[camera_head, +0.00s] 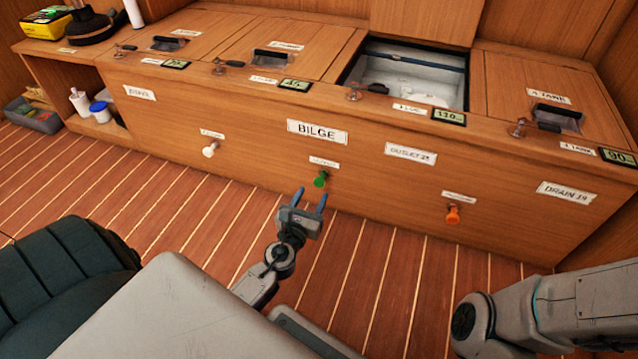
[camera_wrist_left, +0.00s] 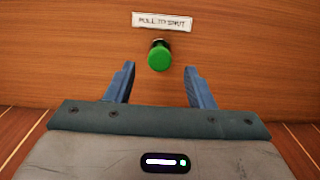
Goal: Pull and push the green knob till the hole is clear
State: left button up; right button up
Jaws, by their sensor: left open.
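The green knob (camera_head: 320,179) sticks out of the wooden front panel below the BILGE label (camera_head: 317,132). In the left wrist view the green knob (camera_wrist_left: 159,56) sits under a small white label (camera_wrist_left: 160,21). My left gripper (camera_head: 309,197) is open, with its blue fingers pointing at the panel. In the left wrist view my left gripper (camera_wrist_left: 159,84) has one finger on each side of the knob's line. The knob is just beyond the fingertips, and nothing is between them. No hole shows. My right gripper is out of view.
A white knob (camera_head: 209,149) is to the left on the panel and an orange knob (camera_head: 453,215) to the right. An open compartment (camera_head: 410,75) is in the counter top. The striped floor (camera_head: 200,205) before the panel is clear.

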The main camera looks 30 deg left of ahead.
aim_at(318, 184)
pick_arm(q)
jog(key=x, duration=0.6)
jog(key=shift+w, duration=0.15)
jog(key=shift+c, duration=0.2)
